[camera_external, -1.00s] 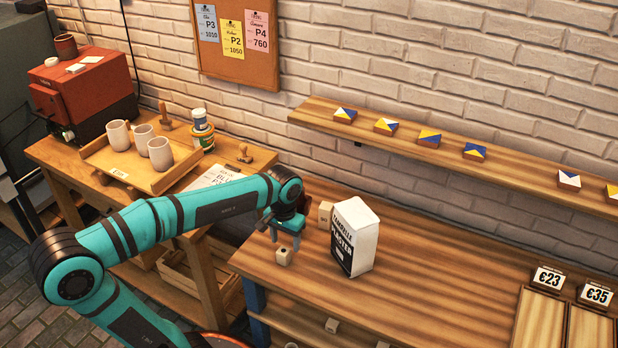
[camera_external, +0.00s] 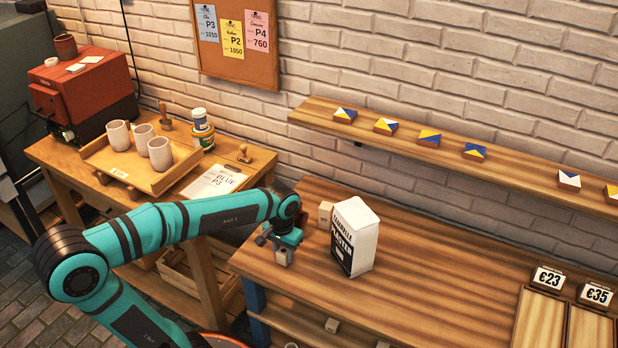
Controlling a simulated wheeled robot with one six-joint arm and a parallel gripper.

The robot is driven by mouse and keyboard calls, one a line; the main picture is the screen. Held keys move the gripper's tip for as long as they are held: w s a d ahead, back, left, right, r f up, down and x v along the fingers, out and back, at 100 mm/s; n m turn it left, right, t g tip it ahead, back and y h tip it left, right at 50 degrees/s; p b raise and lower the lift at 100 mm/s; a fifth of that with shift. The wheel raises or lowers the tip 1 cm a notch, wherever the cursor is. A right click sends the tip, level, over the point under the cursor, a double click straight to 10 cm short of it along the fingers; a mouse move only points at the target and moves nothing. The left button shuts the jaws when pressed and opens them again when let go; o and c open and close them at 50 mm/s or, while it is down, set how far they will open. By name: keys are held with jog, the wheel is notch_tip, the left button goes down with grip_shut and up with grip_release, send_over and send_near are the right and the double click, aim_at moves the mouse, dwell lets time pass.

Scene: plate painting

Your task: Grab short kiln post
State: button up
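A short pale kiln post (camera_external: 281,258) stands on the left end of the wooden bench. My gripper (camera_external: 283,252) is down over it, with its fingers on either side of the post's upper part. Only the lower part of the post shows. Whether the fingers are closed on it cannot be told. Another pale block (camera_external: 325,214), marked on its face, stands a little behind and to the right, partly hidden by a white bag.
The white plaster bag (camera_external: 355,237) stands close to the right of my gripper. A shelf (camera_external: 400,141) with painted tiles runs along the wall. A side table holds a tray (camera_external: 163,180) of cups.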

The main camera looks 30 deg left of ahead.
jog(key=c, duration=0.4)
